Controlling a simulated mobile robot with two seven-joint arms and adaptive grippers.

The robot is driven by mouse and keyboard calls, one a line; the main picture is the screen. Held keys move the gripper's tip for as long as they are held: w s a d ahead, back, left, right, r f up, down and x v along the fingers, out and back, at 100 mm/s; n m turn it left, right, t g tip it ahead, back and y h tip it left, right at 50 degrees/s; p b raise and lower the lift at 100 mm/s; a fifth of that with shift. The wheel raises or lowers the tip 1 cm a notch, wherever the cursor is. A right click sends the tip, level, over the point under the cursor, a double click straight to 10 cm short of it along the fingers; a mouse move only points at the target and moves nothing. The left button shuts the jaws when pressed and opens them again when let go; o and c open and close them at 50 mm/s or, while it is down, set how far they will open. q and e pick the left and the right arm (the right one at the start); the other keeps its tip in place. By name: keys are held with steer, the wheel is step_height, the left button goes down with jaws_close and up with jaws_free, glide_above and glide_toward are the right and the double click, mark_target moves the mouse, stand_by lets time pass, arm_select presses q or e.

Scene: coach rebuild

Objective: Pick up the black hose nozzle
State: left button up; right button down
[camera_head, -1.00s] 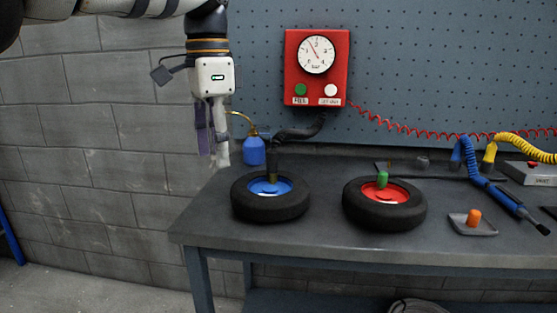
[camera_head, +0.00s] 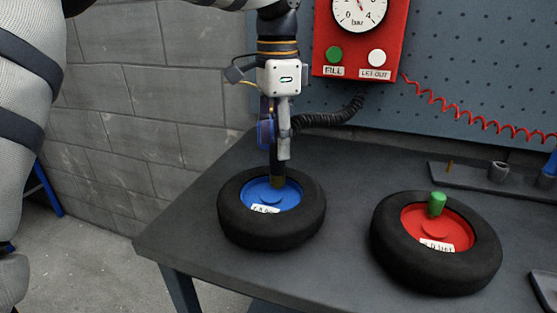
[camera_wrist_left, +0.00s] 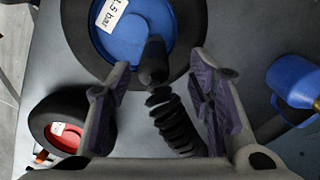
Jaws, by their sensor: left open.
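In the left wrist view the nozzle (camera_wrist_left: 153,62) and the ribbed hose (camera_wrist_left: 176,128) lie between the two spread fingers, with gaps showing on both sides. Part of the nozzle is hidden behind the fingers in the head view. My right gripper is not in view.
A wheel with a red hub (camera_head: 420,224) and green cap (camera_head: 437,204) lies to the right. The red gauge box (camera_head: 352,58) hangs on the pegboard. A blue bottle (camera_wrist_left: 296,82) stands beside the gripper in the left wrist view. The bench front is clear.

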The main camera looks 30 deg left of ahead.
mark_target(278, 164)
arm_select(q)
steer(key=f, duration=0.4)
steer(key=shift+s+d+f, duration=0.2)
steer(key=shift+s, duration=0.15)
steer(key=shift+w+f, duration=0.1)
steer(key=shift+f, duration=0.3)
jaws_close()
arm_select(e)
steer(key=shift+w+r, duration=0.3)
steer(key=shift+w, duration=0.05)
